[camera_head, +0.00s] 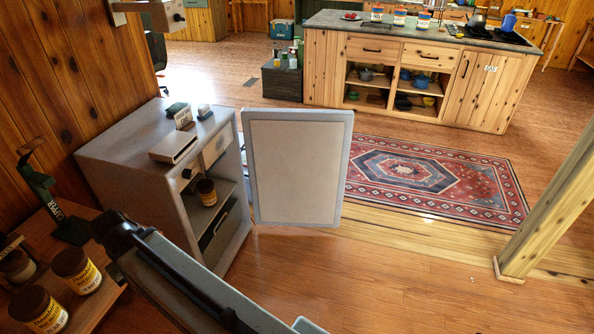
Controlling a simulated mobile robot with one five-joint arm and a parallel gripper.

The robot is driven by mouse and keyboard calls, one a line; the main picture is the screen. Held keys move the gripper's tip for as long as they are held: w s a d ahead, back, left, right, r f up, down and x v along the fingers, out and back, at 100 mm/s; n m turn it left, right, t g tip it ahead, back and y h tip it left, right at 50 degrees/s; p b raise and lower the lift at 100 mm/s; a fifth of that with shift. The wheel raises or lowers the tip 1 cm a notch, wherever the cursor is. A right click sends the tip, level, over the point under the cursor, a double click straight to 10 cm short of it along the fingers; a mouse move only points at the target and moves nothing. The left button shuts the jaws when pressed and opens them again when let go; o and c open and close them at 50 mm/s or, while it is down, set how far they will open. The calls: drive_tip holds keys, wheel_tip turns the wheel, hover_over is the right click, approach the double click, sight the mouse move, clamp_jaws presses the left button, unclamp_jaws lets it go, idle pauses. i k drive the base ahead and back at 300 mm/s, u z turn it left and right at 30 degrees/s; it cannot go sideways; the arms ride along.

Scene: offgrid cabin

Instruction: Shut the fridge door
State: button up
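A small grey fridge (130,150) stands against the wood wall at the left, its open front facing right. Its door (298,165) is wide open, standing upright out to the right from the fridge's far front edge. The door's pale inner panel with a grey rim faces me. Inside the fridge are shelves and a brown jar (206,192) with a label. Part of my arm crosses the bottom left, in front of the fridge's lower near corner. My gripper's fingertips do not show.
Small items (180,117) lie on the fridge top. A wooden shelf (95,312) with several brown jars stands at bottom left. A patterned rug (425,185) lies behind and right of the door. A wooden post (545,215) stands at right, a kitchen island (330,65) behind. The floor in front is clear.

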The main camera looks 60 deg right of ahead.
sight(298, 160)
drive_tip(key=z, duration=2.8)
drive_tip(key=i, duration=6.7)
drive_tip(key=u, duration=3.75)
